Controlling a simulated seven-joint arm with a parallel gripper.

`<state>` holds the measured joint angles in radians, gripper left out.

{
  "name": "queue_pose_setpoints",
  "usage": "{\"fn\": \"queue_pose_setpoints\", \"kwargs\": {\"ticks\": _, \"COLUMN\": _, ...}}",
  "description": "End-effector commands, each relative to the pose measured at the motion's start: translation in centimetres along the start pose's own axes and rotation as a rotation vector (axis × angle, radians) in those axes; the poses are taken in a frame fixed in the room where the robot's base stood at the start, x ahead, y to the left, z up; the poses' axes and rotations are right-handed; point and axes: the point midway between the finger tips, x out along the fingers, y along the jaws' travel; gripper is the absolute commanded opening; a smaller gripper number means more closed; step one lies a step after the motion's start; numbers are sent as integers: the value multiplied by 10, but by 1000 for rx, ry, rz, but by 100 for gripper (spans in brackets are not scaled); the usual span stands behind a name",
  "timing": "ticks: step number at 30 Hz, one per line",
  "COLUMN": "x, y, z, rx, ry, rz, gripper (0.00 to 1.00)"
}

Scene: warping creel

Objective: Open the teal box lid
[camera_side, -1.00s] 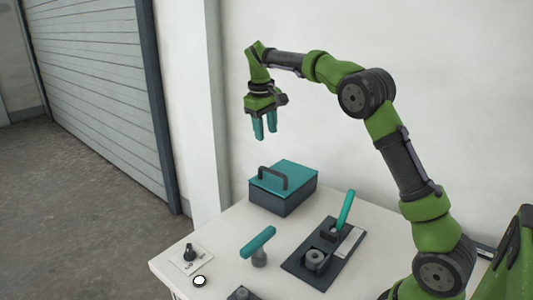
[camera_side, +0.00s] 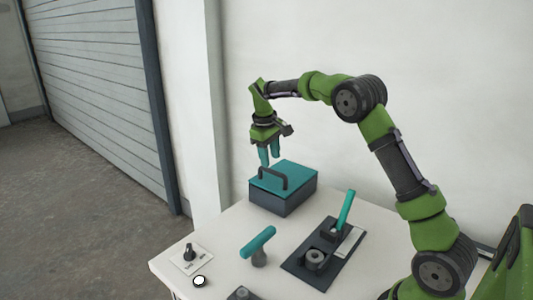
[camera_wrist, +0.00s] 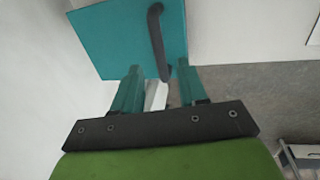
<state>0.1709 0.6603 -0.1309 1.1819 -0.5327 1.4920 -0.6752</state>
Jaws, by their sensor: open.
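The teal box lid (camera_side: 296,175) lies shut on a dark grey box (camera_side: 290,203) at the back of the white table. A dark bar handle (camera_side: 273,175) stands up from the lid. My gripper (camera_side: 269,160) is just above the handle, pointing down, with its teal fingers open. In the wrist view, the lid (camera_wrist: 115,38) fills the upper left and the handle (camera_wrist: 157,40) runs down toward the space between my fingertips (camera_wrist: 159,70). The near end of the handle shows between the fingers; I cannot tell whether they touch it.
On the white table (camera_side: 215,228), a fixture with an upright teal lever (camera_side: 345,210) stands right of the box. A teal T-handle (camera_side: 258,243), a knob plate (camera_side: 191,256) and a white button (camera_side: 199,281) are nearer the front. A wall stands behind.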

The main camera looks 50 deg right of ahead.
Motion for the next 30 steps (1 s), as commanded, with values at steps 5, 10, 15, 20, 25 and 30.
{"fn": "queue_pose_setpoints", "kwargs": {"ticks": 5, "x": 29, "y": 0, "z": 0, "rx": 0, "ry": -2, "rz": -1, "gripper": 42}}
{"fn": "queue_pose_setpoints", "kwargs": {"ticks": 10, "x": 41, "y": 0, "z": 0, "rx": 2, "ry": -1, "rz": -1, "gripper": 42}}
{"fn": "queue_pose_setpoints", "kwargs": {"ticks": 15, "x": 44, "y": 0, "z": 0, "rx": 1, "ry": 1, "rz": -1, "gripper": 42}}
{"fn": "queue_pose_setpoints", "kwargs": {"ticks": 20, "x": 43, "y": 0, "z": 0, "rx": 1, "ry": 0, "rz": -1, "gripper": 39}}
{"fn": "queue_pose_setpoints", "kwargs": {"ticks": 25, "x": 43, "y": 0, "z": 0, "rx": 1, "ry": 0, "rz": -1, "gripper": 13}}
{"fn": "queue_pose_setpoints", "kwargs": {"ticks": 30, "x": 43, "y": 0, "z": 0, "rx": 1, "ry": 0, "rz": -1, "gripper": 0}}
